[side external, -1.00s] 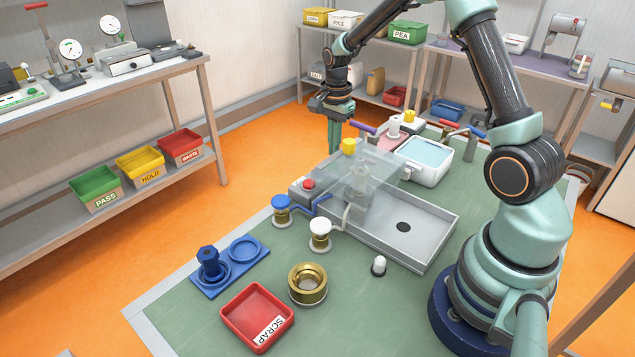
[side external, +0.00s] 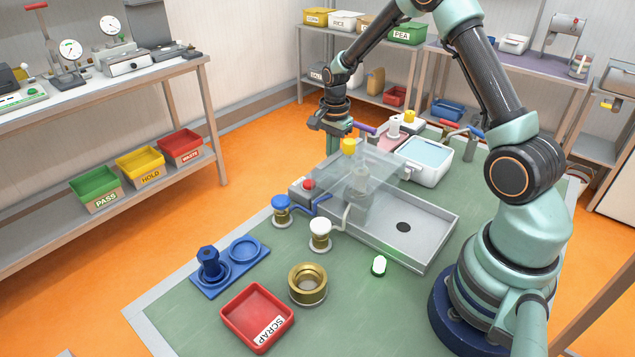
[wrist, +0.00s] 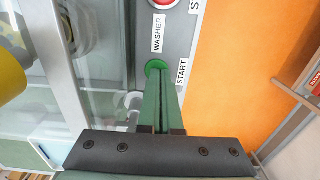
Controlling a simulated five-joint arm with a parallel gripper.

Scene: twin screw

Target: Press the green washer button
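The green washer button (wrist: 156,68) shows in the wrist view on a grey panel, between the labels WASHER and START. My gripper (wrist: 158,82) has its two green fingers together and empty, and their tips overlap the near edge of the button. In the side view my gripper (side external: 333,155) points straight down at the far left end of the washer (side external: 420,252), behind its clear cover. The green button is hidden there.
A red button (side external: 308,184) sits on the same panel; it also shows in the wrist view (wrist: 163,3). A yellow knob (side external: 348,146) stands close to my fingers. Blue-topped (side external: 281,205) and white-topped (side external: 320,228) posts and a red scrap tray (side external: 236,326) are nearer.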

